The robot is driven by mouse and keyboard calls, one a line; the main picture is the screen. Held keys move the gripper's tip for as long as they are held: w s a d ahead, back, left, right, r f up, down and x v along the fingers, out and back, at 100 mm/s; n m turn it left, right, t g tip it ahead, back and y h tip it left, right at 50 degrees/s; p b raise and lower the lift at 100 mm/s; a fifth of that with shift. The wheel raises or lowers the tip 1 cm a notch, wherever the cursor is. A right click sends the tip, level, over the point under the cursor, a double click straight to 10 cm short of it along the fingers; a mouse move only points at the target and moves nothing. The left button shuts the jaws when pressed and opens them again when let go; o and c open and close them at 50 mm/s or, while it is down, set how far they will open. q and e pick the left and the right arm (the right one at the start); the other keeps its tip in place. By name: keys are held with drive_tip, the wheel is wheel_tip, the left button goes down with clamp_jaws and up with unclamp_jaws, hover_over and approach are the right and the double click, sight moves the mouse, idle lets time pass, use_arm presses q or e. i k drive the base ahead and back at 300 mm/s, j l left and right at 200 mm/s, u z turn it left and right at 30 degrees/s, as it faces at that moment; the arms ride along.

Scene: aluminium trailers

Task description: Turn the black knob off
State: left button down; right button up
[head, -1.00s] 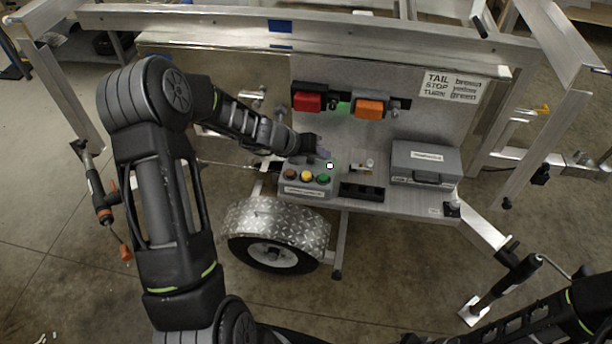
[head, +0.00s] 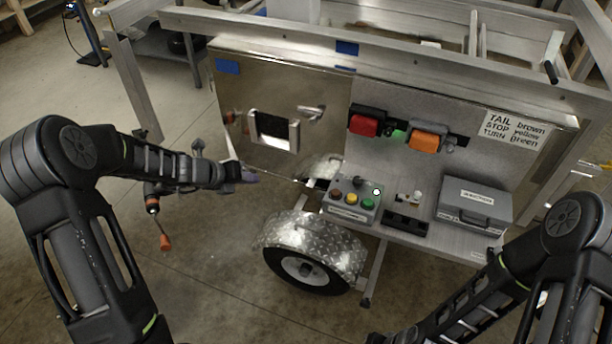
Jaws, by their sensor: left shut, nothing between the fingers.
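The black knob (head: 357,183) stands at the back of a small grey control box (head: 346,212) on the trailer's shelf. It is too small to tell which way it points. The box front has a brown-red button (head: 335,194), a yellow button (head: 351,199) and a green button (head: 368,202). A round white light (head: 376,191) shows near the knob. My left gripper (head: 247,174) is shut and empty, left of the box and clear of it. My right arm comes in at the lower right; its end is dark and cut off at the bottom edge.
A red lamp (head: 364,125) and an orange lamp (head: 425,141) are on the panel above the shelf. A grey case (head: 474,206) and a black block (head: 406,222) stand right of the box. The wheel fender (head: 312,238) is below the shelf.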

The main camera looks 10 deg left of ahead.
sight(357, 181)
drive_tip(key=i+l+z, duration=0.15)
drive_tip(key=z, duration=0.3)
drive_tip(key=i+z, duration=0.45)
drive_tip(key=k+l, duration=0.05)
drive_tip(key=k, duration=0.05)
